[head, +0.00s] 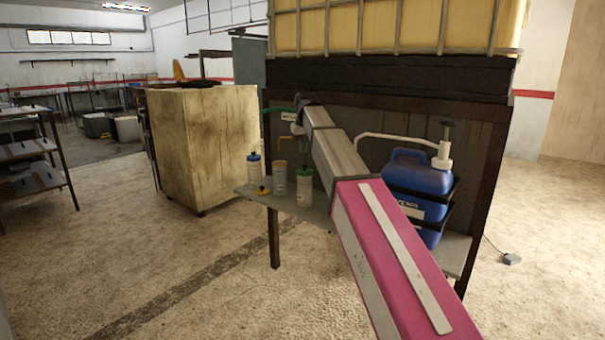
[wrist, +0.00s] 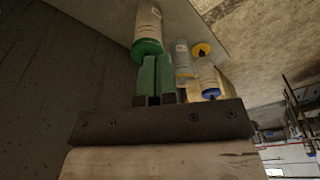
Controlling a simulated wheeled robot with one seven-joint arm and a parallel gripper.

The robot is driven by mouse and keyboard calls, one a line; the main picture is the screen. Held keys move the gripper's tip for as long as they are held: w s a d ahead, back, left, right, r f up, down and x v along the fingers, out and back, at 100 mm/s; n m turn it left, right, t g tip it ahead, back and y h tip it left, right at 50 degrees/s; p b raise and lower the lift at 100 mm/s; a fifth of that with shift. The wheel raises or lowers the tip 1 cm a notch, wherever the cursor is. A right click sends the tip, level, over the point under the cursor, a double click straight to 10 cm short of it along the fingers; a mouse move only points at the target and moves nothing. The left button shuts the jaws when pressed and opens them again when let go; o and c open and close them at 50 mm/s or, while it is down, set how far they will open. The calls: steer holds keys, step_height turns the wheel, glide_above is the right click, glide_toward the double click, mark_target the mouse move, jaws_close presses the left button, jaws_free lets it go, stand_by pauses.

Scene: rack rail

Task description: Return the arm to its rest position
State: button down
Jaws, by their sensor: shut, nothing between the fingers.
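My gripper (wrist: 156,62) has green fingers and is shut and empty in the wrist view. Its fingertips appear just in front of the green cap of a white bottle (wrist: 147,22); I cannot tell whether they touch. The green-capped bottle (head: 304,188) stands upright on the shelf (head: 322,212), beside a yellow-capped bottle (head: 279,181) and a blue-capped bottle (head: 254,170). A yellow piece (head: 262,190) lies near them.
A blue canister (head: 408,172) with a white pump stands right of my arm on the shelf. A caged yellow tank (head: 400,25) sits above. A wooden cabinet (head: 222,145) stands left. The floor at front left is clear; a small grey box (head: 512,258) with a cable lies right.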

steer(key=s+d+f+m, duration=0.1)
steer(key=s+d+f, duration=0.2)
steer(key=f, duration=0.5)
steer(key=s+d+f, duration=0.3)
steer(key=f, duration=0.5)
steer(key=s+d+f+m, duration=0.1)
steer(key=s+d+f, duration=0.3)
steer(key=s+f, duration=0.4)
steer(key=s+d+f+g, duration=0.1)
steer(key=s+d+f, duration=0.3)
steer(key=s+f, duration=0.5)
steer(key=s+d+f+m, duration=0.1)
steer(key=s+d+f, duration=0.3)
steer(key=s+f, duration=0.5)
steer(key=shift+d+f+m+g+h, duration=0.3)
steer(key=shift+d+f, duration=0.05)
steer(key=shift+f, duration=0.6)
